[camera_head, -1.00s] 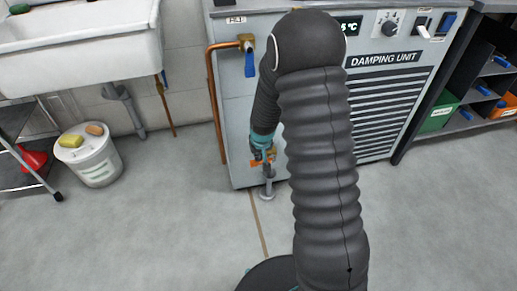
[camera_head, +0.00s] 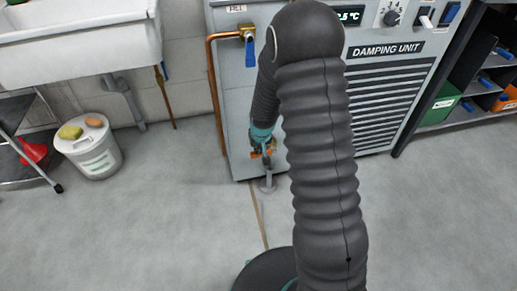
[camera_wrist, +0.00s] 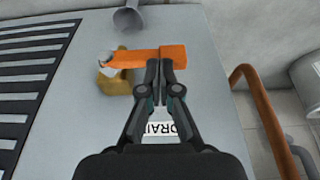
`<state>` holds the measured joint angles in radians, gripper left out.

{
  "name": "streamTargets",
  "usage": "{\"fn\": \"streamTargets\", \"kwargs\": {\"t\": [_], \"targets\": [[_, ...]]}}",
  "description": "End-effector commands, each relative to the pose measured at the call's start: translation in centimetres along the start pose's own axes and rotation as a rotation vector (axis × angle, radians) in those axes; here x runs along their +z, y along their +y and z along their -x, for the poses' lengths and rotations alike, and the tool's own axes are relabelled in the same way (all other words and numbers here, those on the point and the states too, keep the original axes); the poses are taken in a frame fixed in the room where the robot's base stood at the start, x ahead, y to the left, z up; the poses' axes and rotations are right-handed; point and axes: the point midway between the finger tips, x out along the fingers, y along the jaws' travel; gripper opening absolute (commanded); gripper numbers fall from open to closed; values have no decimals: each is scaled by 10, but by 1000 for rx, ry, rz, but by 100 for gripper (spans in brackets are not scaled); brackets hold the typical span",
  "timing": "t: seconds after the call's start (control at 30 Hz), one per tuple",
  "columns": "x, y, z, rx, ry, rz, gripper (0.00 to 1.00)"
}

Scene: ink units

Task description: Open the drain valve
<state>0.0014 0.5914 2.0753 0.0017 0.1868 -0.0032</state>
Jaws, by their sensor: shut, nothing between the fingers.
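The drain valve shows in the wrist view as a brass body (camera_wrist: 113,82) with an orange lever (camera_wrist: 150,57) lying crosswise in the picture. A DRAIN label (camera_wrist: 160,129) sits upside down on the panel, partly behind my fingers. My gripper (camera_wrist: 166,66) is shut and empty, its fingertips overlapping the lever's lower edge; I cannot tell whether they touch it. In the head view my gripper (camera_head: 262,150) is low at the front left of the damping unit (camera_head: 380,75), and my arm and gripper hide most of the valve.
A grey floor drain cup (camera_head: 267,185) stands below the valve. A copper pipe (camera_head: 214,95) and a blue-handled valve (camera_head: 249,50) are at the unit's left edge.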

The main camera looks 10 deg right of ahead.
Motion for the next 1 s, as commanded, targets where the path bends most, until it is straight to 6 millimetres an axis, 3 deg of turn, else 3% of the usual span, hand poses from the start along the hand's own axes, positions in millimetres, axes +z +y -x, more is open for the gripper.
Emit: {"fn": "streamTargets", "kwargs": {"t": [0.57,1.0], "targets": [[2,-4,-7,0,0,1,0],[9,-10,-30,0,0,1,0]]}}
